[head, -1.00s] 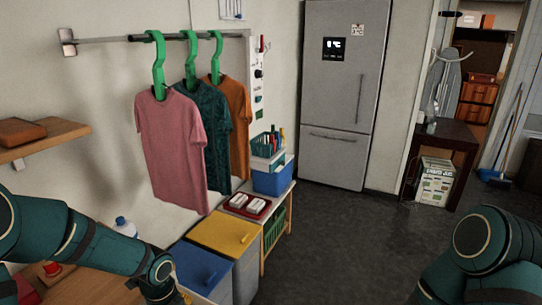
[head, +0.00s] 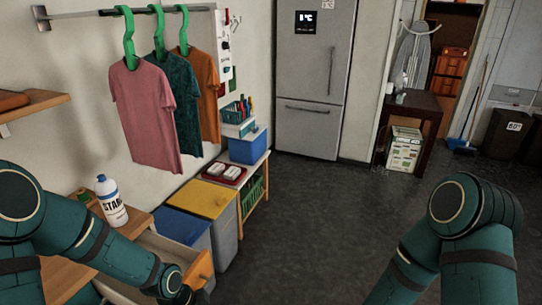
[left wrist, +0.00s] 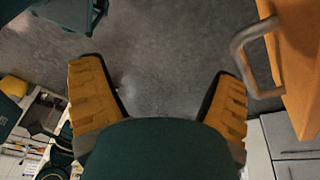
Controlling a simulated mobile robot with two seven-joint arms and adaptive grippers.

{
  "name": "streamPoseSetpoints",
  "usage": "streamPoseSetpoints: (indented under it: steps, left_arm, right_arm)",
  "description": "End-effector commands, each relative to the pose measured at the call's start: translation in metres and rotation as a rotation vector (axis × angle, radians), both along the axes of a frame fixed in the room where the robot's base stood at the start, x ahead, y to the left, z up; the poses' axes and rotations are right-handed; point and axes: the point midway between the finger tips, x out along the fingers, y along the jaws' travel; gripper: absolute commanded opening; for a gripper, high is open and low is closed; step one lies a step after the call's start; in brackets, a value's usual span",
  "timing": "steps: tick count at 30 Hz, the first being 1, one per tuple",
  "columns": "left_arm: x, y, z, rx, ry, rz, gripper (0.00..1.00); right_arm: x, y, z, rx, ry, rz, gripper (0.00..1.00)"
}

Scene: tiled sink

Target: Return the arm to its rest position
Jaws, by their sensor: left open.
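My left arm (head: 85,240) comes in from the left in the head view and reaches down to the bottom edge, in front of an open drawer (head: 165,248). My left gripper (left wrist: 162,98) shows in the left wrist view, its two orange fingers spread wide with only dark floor between them. The drawer's orange wooden front (left wrist: 299,60) and its metal handle (left wrist: 243,46) are to the right of the fingers, apart from them. My right arm (head: 445,240) is bent at the lower right of the head view; its gripper is out of view.
A white starch bottle (head: 111,203) stands on the wooden counter above the drawer. Blue (head: 184,228) and yellow-lidded (head: 205,198) bins stand beyond the drawer. Shirts hang on a wall rail (head: 85,13). The grey floor (head: 310,220) in the middle is clear.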

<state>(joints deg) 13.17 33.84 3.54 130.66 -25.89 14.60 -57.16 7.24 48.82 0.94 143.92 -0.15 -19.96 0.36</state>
Motion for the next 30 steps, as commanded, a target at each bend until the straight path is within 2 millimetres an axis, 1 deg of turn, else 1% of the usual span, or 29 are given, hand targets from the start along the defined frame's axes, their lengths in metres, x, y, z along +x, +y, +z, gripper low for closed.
streamPoseSetpoints:
  steps: [1, 3, 5, 6, 9, 12, 15, 19, 30]
  left_arm:
    - [-0.01, -0.016, -0.01, -0.037, 0.039, 0.122, 0.88]
    - [-0.021, -0.035, -0.022, -0.083, 0.093, 0.33, 0.88]
    - [-0.031, -0.049, -0.032, -0.114, 0.145, 0.514, 0.88]
    - [-0.038, -0.057, -0.038, -0.13, 0.179, 0.633, 0.88]
    - [-0.054, -0.069, -0.051, -0.153, 0.251, 0.904, 0.88]
    - [-0.066, -0.075, -0.06, -0.161, 0.3, 1.116, 0.88]
    - [-0.073, -0.077, -0.066, -0.164, 0.328, 1.255, 0.88]
    - [-0.077, -0.078, -0.069, -0.165, 0.34, 1.332, 0.88]
    - [-0.077, -0.078, -0.069, -0.166, 0.34, 1.336, 0.88]
  right_arm:
    - [0.0, 0.0, 0.0, 0.0, 0.001, -0.001, 0.32]
    - [-0.001, 0.0, 0.0, -0.001, 0.001, -0.001, 0.32]
    - [-0.001, -0.001, 0.0, -0.001, 0.001, -0.001, 0.32]
    - [-0.001, -0.001, 0.0, -0.001, 0.002, -0.002, 0.32]
    - [-0.001, -0.001, 0.0, -0.001, 0.002, -0.002, 0.32]
    - [-0.001, -0.001, 0.0, -0.001, 0.001, -0.001, 0.32]
    - [-0.001, -0.001, 0.0, -0.001, 0.001, -0.001, 0.32]
    - [-0.001, -0.001, 0.0, -0.001, 0.002, -0.002, 0.32]
    - [-0.001, -0.001, 0.0, -0.001, 0.001, -0.001, 0.32]
